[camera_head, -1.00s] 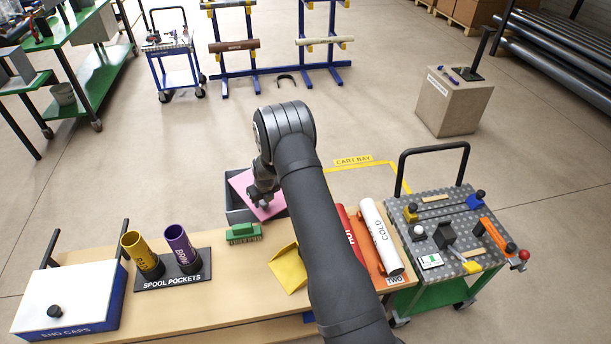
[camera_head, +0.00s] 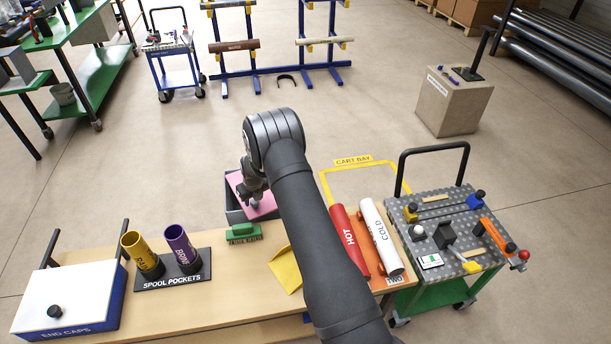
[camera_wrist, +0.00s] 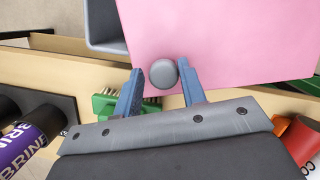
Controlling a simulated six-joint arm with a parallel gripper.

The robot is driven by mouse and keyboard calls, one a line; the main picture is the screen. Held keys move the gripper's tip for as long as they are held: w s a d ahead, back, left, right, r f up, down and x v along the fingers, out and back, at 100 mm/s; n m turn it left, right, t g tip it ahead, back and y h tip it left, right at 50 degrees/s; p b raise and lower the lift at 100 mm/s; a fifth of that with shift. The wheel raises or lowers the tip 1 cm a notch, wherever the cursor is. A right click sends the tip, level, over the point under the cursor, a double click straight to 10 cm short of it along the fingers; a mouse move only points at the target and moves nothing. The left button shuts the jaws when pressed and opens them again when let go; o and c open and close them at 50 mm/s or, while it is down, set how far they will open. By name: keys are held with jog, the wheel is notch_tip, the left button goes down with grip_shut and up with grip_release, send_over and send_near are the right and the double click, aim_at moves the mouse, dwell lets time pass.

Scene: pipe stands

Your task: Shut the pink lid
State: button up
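The pink lid (camera_head: 268,203) lies over a grey box (camera_head: 236,215) at the far edge of the table. A strip of the box stays uncovered on its left side, so the lid covers it only partly. In the wrist view the pink lid (camera_wrist: 235,40) carries a round grey knob (camera_wrist: 163,73). My gripper (camera_head: 254,203) is down at the knob, with its two blue fingers (camera_wrist: 161,82) on either side. The right finger is very close to the knob or touching it; a small gap shows at the left finger. My arm hides part of the lid's right side.
A green brush (camera_head: 244,233) lies just in front of the box. Spool pockets with a yellow and a purple spool (camera_head: 182,250) stand to the left. Red HOT (camera_head: 348,238) and white COLD (camera_head: 381,237) pipes lie right of my arm. A yellow sheet (camera_head: 286,270) is near it.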

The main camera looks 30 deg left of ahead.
jog(key=s+a, duration=0.2)
jog(key=a, duration=0.4)
jog(key=shift+a, duration=0.3)
dwell(0.4)
jog(key=shift+a, duration=0.1)
jog(key=shift+a, duration=0.55)
jog(key=shift+o, duration=1.9)
jog(key=shift+r, duration=0.1)
jog(key=a+v, duration=0.1)
jog(key=v, duration=0.5)
jog(key=shift+w+a+r, duration=0.15)
jog(key=shift+w+r, duration=0.1)
jog(key=shift+r, duration=0.25)
